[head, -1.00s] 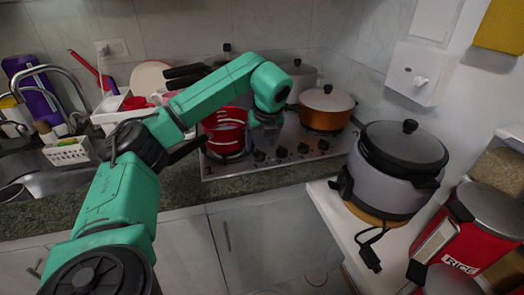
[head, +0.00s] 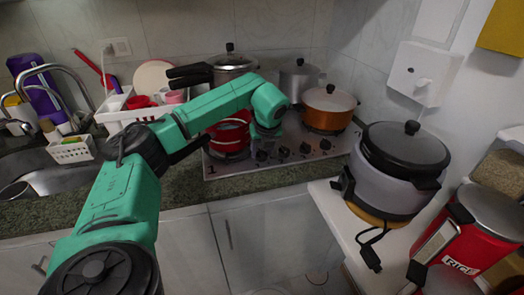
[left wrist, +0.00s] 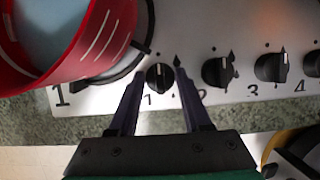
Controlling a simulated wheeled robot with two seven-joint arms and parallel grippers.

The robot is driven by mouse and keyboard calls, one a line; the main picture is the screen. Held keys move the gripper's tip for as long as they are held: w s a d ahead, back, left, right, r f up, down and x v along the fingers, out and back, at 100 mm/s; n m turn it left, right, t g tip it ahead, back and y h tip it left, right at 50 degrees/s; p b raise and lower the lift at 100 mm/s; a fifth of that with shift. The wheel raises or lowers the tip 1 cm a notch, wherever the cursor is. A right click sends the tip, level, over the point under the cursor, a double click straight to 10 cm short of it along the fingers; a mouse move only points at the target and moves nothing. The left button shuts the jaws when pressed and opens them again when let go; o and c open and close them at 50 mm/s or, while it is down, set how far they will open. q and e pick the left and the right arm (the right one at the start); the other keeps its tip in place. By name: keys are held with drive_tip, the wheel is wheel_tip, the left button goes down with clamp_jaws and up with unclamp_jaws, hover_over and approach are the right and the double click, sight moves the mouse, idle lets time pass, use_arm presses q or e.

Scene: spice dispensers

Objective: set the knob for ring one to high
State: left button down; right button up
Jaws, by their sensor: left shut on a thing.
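The knob for ring one (left wrist: 160,77) is a round black knob on the steel hob front, with a "1" printed below it. Its pale pointer line points roughly straight up, away from me. In the left wrist view my left gripper (left wrist: 159,70) has one dark finger on each side of this knob and is shut on it. In the head view my left gripper (head: 265,146) is at the front left of the hob (head: 330,150), and it mostly hides the knob. My right gripper is in neither view.
A red pot (head: 229,136) stands just left of the gripper, with its wall close by in the wrist view. More knobs (left wrist: 218,71) line up to the right. An orange pot (head: 326,110) and a pressure cooker (head: 232,66) stand behind. A rice cooker (head: 400,165) is on the right.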

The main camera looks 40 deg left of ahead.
use_arm(q)
drive_tip(key=shift+m, duration=0.3)
drive_tip(key=m+t+h+b, duration=0.1)
drive_tip(key=m, duration=0.2)
drive_tip(key=shift+s+a+m, duration=0.1)
drive_tip(key=shift+a+m, duration=0.05)
drive_tip(key=shift+m, duration=0.15)
drive_tip(key=shift+m+t+h, duration=0.4)
drive_tip(key=shift+m+h, duration=0.3)
drive_tip(key=shift+m, duration=1.3)
drive_tip(key=shift+c, duration=1.8)
unclamp_jaws()
drive_tip(key=shift+b, duration=0.3)
drive_tip(key=shift+r, duration=0.1)
drive_tip(key=v, duration=1.4)
drive_tip(key=shift+a+r, duration=0.15)
drive_tip(key=shift+r, duration=0.1)
drive_tip(key=shift+s, duration=0.15)
